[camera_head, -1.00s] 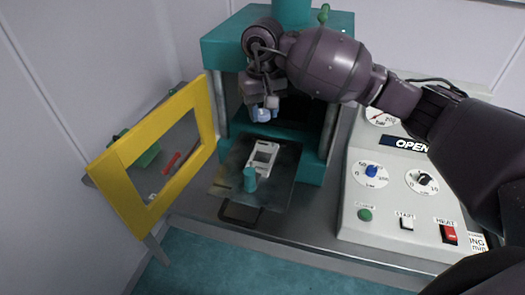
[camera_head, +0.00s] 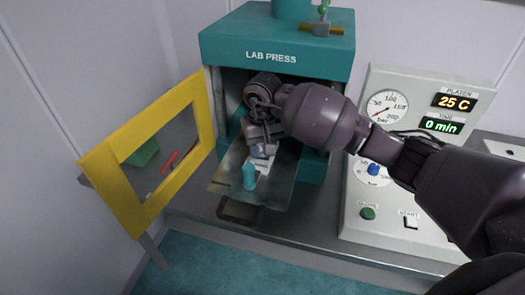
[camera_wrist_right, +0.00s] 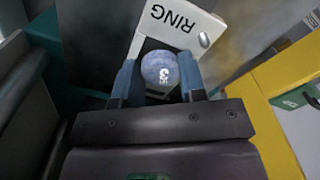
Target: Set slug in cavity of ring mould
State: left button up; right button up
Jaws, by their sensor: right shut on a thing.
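My right gripper (camera_head: 262,150) is low over the plate of the press. In the right wrist view the gripper (camera_wrist_right: 160,82) is shut on a round, mottled blue-grey slug (camera_wrist_right: 160,70) with a white mark on its face. The white ring mould (camera_wrist_right: 176,22), lettered RING, lies right beneath and beyond the slug. In the head view the mould (camera_head: 263,166) is mostly hidden by my gripper. Its cavity is covered by the slug and fingers, so I cannot tell whether the slug touches it. My left gripper is not in view.
The metal plate (camera_head: 225,180) sticks out of the teal lab press (camera_head: 235,45). A yellow-framed guard door (camera_head: 110,160) stands open at left. The control console (camera_head: 385,200) is at right.

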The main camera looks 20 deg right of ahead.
jog(key=shift+s+f, duration=0.15)
jog(key=shift+f, duration=0.15)
jog(key=shift+f, duration=0.1)
